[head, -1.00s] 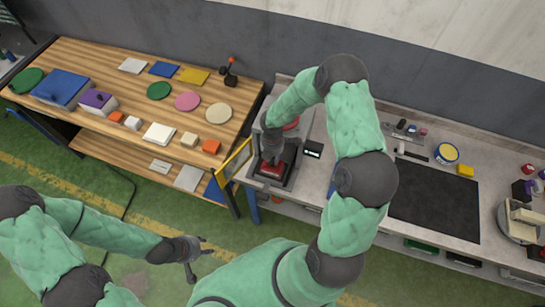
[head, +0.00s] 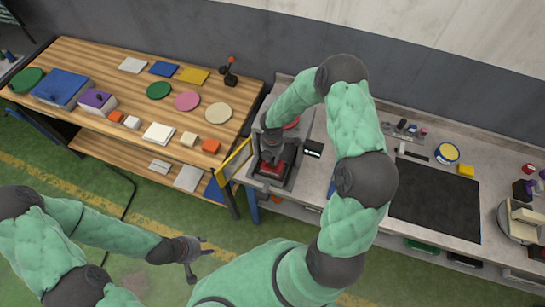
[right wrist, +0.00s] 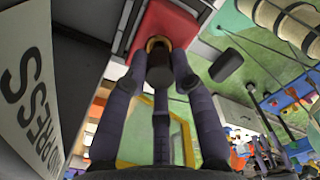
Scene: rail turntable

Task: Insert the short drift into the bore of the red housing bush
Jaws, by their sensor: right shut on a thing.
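The red housing bush (right wrist: 168,22) fills the top middle of the right wrist view, with a brass ring (right wrist: 158,43) around its bore. It also shows as a red patch (head: 272,169) below my right gripper in the head view. My right gripper (right wrist: 160,78) is shut on the short drift (right wrist: 160,70), a dark cylinder whose far end is at the brass ring. I cannot tell how deep it sits in the bore. My left gripper (head: 200,257) is open and empty, over the floor, away from both benches.
The housing stands in a dark press (head: 288,178) on the grey bench (head: 315,178). A yellow-framed panel (head: 235,160) stands at its left. A wooden table (head: 120,75) with coloured discs and blocks is further left. A black mat (head: 435,199) lies on the right.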

